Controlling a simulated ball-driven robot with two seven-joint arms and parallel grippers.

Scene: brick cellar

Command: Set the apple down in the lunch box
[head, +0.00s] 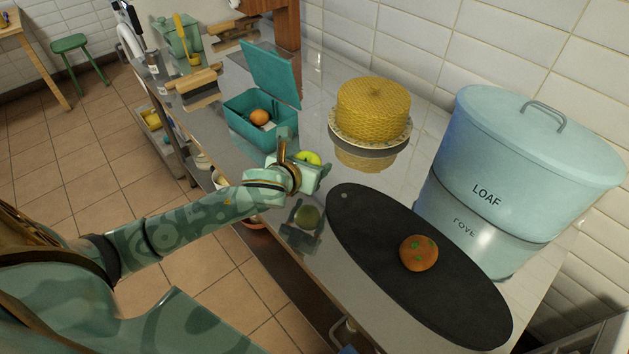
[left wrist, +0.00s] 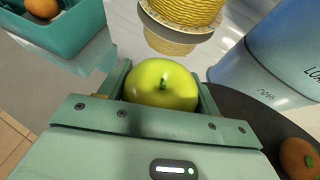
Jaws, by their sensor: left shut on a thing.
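My left gripper (head: 312,170) is shut on a yellow-green apple (head: 308,157) and holds it above the shiny metal counter, where its reflection shows below. In the left wrist view the apple (left wrist: 162,84) sits between the two fingers. The teal lunch box (head: 238,127) stands open with its lid (head: 272,75) raised, beyond and to the left of the gripper. An orange fruit (head: 260,117) lies inside it. A corner of the lunch box (left wrist: 85,35) shows at upper left in the left wrist view. My right gripper is not in view.
A dark oval board (head: 370,235) with an orange fruit with green spots (head: 418,253) lies to the right. A pale blue LOAF bin (head: 530,160) stands at right. Rolling pins (head: 192,80) lie beyond the lunch box.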

